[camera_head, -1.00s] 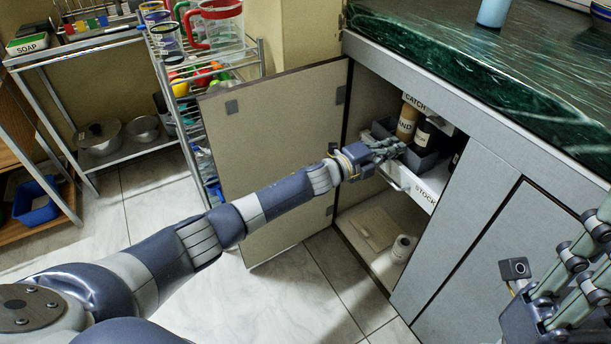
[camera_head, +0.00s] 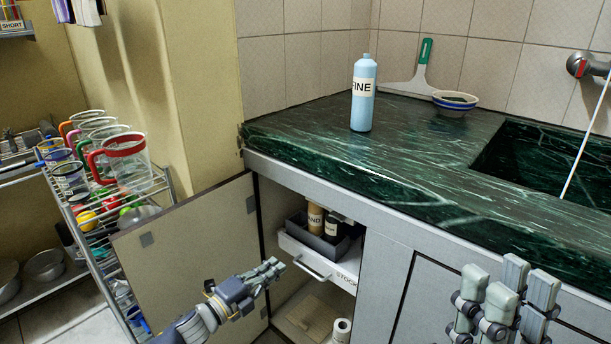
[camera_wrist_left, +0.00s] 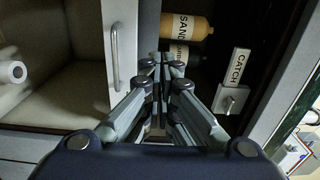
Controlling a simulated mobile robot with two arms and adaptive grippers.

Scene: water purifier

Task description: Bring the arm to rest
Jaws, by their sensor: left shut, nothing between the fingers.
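My left gripper (camera_head: 272,270) is shut and empty in front of the open under-counter cabinet, left of the handle of the white drawer (camera_head: 325,274). Its closed fingers also show in the left wrist view (camera_wrist_left: 166,66). The drawer, labelled STOCK, is pulled out and holds a dark tray (camera_head: 330,241) with a brown SAND bottle (camera_head: 315,217) and a dark bottle (camera_head: 333,225). The wrist view shows the SAND bottle (camera_wrist_left: 187,27) and a CATCH label (camera_wrist_left: 237,67) above a small latch. My right gripper (camera_head: 508,285) is at the lower right; its jaw opening is unclear.
The cabinet door (camera_head: 190,245) stands open at left, beside a wire rack (camera_head: 95,225) with jugs. A white roll (camera_head: 341,330) lies in the lower cabinet.

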